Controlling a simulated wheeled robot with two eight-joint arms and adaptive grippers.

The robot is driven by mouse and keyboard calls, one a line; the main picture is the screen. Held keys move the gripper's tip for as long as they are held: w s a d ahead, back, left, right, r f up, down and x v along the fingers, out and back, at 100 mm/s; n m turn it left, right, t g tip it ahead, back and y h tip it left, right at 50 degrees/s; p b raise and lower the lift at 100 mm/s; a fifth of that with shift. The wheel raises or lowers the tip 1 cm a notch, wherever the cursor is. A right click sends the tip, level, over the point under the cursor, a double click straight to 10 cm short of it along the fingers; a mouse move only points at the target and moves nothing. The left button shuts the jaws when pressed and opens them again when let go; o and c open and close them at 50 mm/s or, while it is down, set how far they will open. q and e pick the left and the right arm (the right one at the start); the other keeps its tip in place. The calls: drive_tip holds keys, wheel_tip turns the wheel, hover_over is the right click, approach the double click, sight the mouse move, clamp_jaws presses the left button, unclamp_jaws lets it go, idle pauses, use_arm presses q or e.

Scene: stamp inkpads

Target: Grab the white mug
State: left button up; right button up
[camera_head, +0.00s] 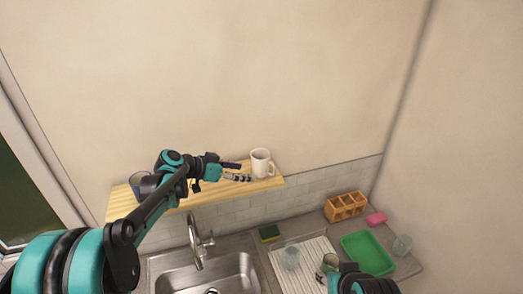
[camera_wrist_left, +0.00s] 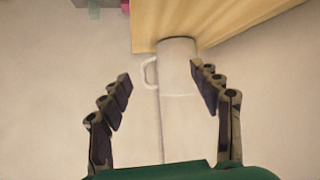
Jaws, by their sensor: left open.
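The white mug (camera_head: 261,163) stands upright on the right end of the wooden shelf (camera_head: 206,189), its handle on the right side. My left gripper (camera_head: 246,172) is open and just left of the mug, its fingers pointing at it. In the left wrist view the mug (camera_wrist_left: 178,66) shows ahead, between the lines of the open fingers (camera_wrist_left: 162,74), with its handle on the left. I cannot tell whether a finger touches it. My right gripper is partly visible at the bottom of the head view, and its jaws are unclear.
A dark blue-grey mug (camera_head: 141,184) stands on the shelf's left end, behind my left arm. Below are the sink (camera_head: 243,266), faucet (camera_head: 194,243), drying rack (camera_head: 308,253), green tray (camera_head: 366,252), wooden holder (camera_head: 345,206), pink sponge (camera_head: 377,218) and glasses. The wall above is bare.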

sight(252, 163)
use_arm(q)
drive_tip(key=w+m+h+p, duration=0.1)
drive_tip(key=w, duration=0.2)
drive_tip(key=shift+w+r, duration=0.15)
drive_tip(key=shift+w, duration=0.2)
drive_tip(key=shift+w+d+m, duration=0.15)
drive_tip(key=shift+w+m, duration=0.1)
drive_tip(key=shift+m, duration=0.05)
drive_tip(key=shift+w+d+h, duration=0.15)
drive_tip(key=shift+d+h, duration=0.15)
drive_tip(key=shift+x, duration=0.9)
drive_tip(key=p+x, duration=0.1)
drive_tip(key=x, duration=0.3)
drive_tip(key=shift+d+p, duration=0.2)
drive_tip(key=shift+p, duration=0.2)
drive_tip(key=shift+w+d+f, duration=0.25)
drive_tip(key=shift+w+d, duration=0.05)
drive_tip(key=shift+d, duration=0.1)
drive_tip(key=shift+a, duration=0.15)
drive_tip(key=c, duration=0.8)
drive_tip(key=shift+c, duration=1.2)
